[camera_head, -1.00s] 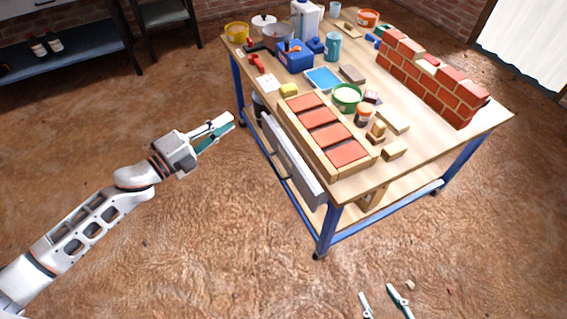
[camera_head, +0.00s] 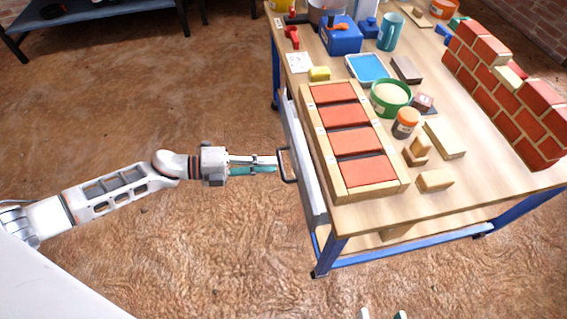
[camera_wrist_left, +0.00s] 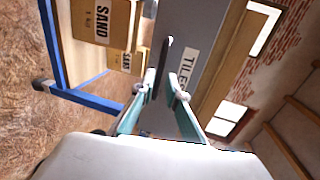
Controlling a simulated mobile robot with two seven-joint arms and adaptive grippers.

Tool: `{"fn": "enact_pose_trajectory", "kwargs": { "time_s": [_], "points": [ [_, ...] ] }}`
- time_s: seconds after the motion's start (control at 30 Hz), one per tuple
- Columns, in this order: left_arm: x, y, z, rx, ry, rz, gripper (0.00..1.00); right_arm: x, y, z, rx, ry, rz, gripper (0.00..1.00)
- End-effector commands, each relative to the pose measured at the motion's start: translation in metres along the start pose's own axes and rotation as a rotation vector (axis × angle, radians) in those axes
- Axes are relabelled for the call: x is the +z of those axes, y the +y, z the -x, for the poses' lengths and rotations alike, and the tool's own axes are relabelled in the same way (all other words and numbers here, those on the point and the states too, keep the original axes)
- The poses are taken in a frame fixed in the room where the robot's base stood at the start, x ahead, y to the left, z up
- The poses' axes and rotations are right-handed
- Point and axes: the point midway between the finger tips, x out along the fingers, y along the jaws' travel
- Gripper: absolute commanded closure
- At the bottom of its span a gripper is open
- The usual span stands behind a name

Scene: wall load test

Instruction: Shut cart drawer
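The cart's grey drawer (camera_head: 305,165) is on the left side of the wooden-topped cart (camera_head: 350,218); its front stands a little out from the tabletop edge. Its dark bar handle (camera_head: 286,166) faces left. My left gripper (camera_head: 275,164) is at the handle. In the left wrist view the drawer front (camera_wrist_left: 205,25) carries a "TILES" label, and the handle (camera_wrist_left: 164,55) shows between and beyond the two fingertips of the left gripper (camera_wrist_left: 162,85), which stand apart. My right gripper (camera_head: 382,314) shows only as two separated fingertips at the bottom edge.
The cart top holds a tray of red tiles (camera_head: 345,116), a brick wall (camera_head: 505,90), a green tub (camera_head: 390,97) and several tools and blocks. Sand boxes (camera_wrist_left: 100,22) sit on the lower shelf.

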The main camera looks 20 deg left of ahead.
Motion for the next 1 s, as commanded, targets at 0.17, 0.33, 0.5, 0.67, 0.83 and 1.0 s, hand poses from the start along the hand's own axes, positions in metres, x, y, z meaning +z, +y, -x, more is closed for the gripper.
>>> {"fn": "enact_pose_trajectory", "kwargs": {
  "time_s": [0.17, 0.33, 0.5, 0.67, 0.83, 1.0],
  "points": [
    [-0.001, 0.003, -0.027, 0.001, 0.001, 0.004, 0.86, 0.006, -0.004, -0.001, -0.005, -0.002, -0.040, 0.60],
    [-0.001, 0.002, -0.040, 0.002, 0.000, 0.002, 0.86, 0.005, -0.007, -0.001, -0.010, 0.004, -0.068, 0.60],
    [-0.001, 0.001, -0.042, 0.002, 0.000, 0.001, 0.86, 0.005, -0.011, -0.001, -0.016, 0.006, -0.077, 0.60],
    [-0.001, 0.001, -0.042, 0.001, 0.000, 0.001, 0.91, 0.004, -0.011, -0.001, -0.016, 0.006, -0.076, 0.60],
    [-0.001, 0.001, -0.042, 0.001, 0.000, 0.002, 1.00, 0.005, -0.010, -0.001, -0.015, 0.006, -0.074, 0.60],
    [0.000, -0.002, -0.050, -0.001, 0.000, 0.001, 1.00, 0.003, -0.009, -0.001, -0.012, 0.008, -0.067, 0.60]
  ]
}}
